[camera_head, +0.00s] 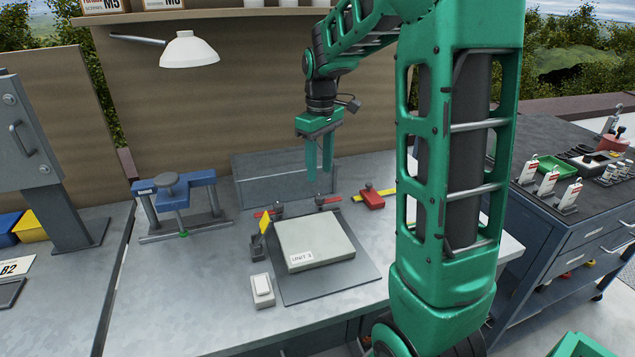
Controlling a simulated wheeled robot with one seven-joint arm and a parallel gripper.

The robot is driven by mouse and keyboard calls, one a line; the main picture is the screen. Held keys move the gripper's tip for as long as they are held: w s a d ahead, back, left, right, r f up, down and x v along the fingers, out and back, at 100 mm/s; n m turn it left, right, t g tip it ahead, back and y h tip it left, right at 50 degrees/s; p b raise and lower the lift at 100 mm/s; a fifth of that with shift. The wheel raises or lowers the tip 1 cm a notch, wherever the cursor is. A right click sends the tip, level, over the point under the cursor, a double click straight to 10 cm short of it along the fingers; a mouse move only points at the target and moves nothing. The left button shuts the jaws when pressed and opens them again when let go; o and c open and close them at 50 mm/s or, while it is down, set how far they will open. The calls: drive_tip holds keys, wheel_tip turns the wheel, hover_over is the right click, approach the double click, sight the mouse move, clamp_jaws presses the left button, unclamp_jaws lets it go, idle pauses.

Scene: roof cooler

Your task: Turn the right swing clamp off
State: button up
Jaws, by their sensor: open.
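The right swing clamp (327,202) is small and dark with a red part, at the back right edge of a pale box labelled UNIT 3 (316,240). A similar left swing clamp (268,213) stands at the box's back left. My green gripper (319,173) points down above and slightly behind the right clamp, its two fingers apart with nothing between them. It appears clear of the clamp. The clamp's exact arm position is too small to tell.
The box lies on a dark plate (353,281) on the grey bench. A yellow tag (265,226) and a white switch box (262,290) are left of it. A red block (372,198) with a yellow strip lies right. A blue press (175,198) stands left, a grey case (262,181) behind.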

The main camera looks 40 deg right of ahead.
drive_tip(key=shift+r, duration=1.45)
drive_tip(key=s+a+f+m, duration=0.1)
drive_tip(key=s+m, duration=0.2)
drive_tip(key=s, duration=0.6)
drive_tip(key=s+f+m, duration=0.2)
drive_tip(key=s+m, duration=0.1)
drive_tip(key=s, duration=0.7)
drive_tip(key=s+a+f+m, duration=0.1)
drive_tip(key=s+f+m, duration=0.1)
drive_tip(key=s, duration=0.8)
drive_tip(key=shift+a+f+m, duration=0.25)
drive_tip(key=shift+a+m, duration=0.05)
drive_tip(key=shift+m, duration=0.5)
